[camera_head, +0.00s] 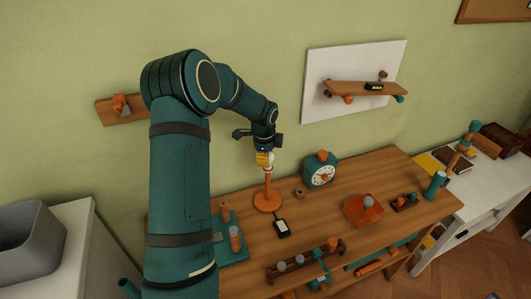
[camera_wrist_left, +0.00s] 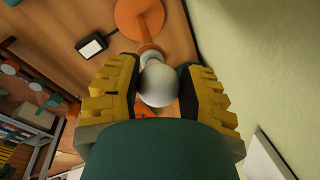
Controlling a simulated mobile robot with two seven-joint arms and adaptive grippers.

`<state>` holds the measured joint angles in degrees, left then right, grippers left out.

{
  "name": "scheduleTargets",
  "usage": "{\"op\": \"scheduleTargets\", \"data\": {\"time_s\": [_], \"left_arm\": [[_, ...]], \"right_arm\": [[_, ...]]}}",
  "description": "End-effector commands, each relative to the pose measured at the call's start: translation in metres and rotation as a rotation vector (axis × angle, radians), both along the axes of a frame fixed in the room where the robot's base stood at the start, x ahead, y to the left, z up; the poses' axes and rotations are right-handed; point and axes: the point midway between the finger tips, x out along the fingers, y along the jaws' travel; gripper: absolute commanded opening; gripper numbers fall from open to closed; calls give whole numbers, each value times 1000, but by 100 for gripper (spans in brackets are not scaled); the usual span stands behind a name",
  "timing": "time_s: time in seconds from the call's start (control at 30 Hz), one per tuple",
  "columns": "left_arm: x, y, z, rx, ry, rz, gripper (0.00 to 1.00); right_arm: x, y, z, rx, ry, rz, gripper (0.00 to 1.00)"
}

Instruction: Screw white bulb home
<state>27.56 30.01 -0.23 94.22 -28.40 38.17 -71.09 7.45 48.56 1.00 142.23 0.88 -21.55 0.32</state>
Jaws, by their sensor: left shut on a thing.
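The white bulb (camera_wrist_left: 159,86) sits between the yellow-padded fingers of my left gripper (camera_wrist_left: 157,92) in the left wrist view. My left gripper (camera_head: 264,158) is shut on it above the orange lamp stand (camera_head: 267,190) in the head view. The stand's round orange base (camera_wrist_left: 138,16) lies beyond the bulb in the wrist view, with the post running up to it. The bulb is in line with the post top; I cannot tell how deep it sits in the socket. In the head view the fingers mostly hide the bulb. My right gripper is not in view.
A teal clock (camera_head: 320,170) stands to the right, with an orange box (camera_head: 363,210) beyond. A wooden rack (camera_head: 305,262) is near the front edge. The wall is close behind.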

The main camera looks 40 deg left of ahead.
Motion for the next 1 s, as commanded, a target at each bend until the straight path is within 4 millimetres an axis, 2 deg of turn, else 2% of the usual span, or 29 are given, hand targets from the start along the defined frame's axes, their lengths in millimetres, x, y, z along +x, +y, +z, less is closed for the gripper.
{"op": "scheduleTargets", "data": {"time_s": [0.1,0.13,0.2,0.5,0.63,0.77,1.0], "left_arm": [[1,1,1,2,-5,-34,0],[2,1,1,2,-6,-34,50],[1,1,0,2,-5,-33,72],[1,1,0,1,-3,-32,72],[0,0,8,2,-4,-31,72],[-4,-1,28,3,-5,-30,72],[-12,-6,77,3,-7,-32,72]], "right_arm": [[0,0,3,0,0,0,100],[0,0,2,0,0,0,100],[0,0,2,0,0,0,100],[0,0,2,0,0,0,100],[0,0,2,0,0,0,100],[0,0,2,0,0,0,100],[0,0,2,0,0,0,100]]}}
